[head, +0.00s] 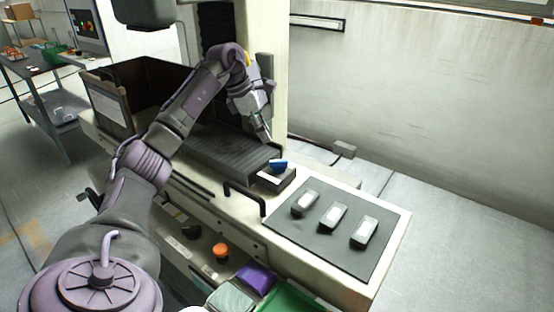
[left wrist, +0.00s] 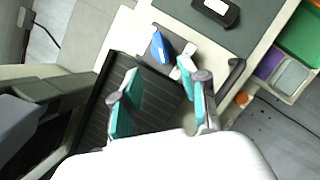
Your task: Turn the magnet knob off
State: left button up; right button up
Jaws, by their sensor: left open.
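The magnet knob is a blue lever (head: 279,163), seen in the head view on a small dark block with a white plate (head: 270,179). The block sits at the near right end of the dark ribbed magnet bed (head: 225,148). The blue knob also shows in the left wrist view (left wrist: 161,48), beyond the fingertips. My left gripper (head: 267,138) is above the bed, a little behind and above the knob, apart from it. In the left wrist view its teal-padded fingers (left wrist: 155,88) are spread with nothing between them. My right gripper is in neither view.
A dark mat (head: 322,250) with several light-topped dark blocks lies right of the knob. A black bar handle (head: 243,197) stands at the front edge. An orange button (head: 221,250) and purple (head: 257,277) and green bins (head: 285,298) are below. A dark splash guard (head: 145,82) stands at left.

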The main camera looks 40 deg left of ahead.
aim_at(278, 160)
pick_arm(q)
jog(key=p+x, duration=0.1)
jog(key=x, duration=0.9)
jog(key=shift+f, duration=0.15)
grip_shut()
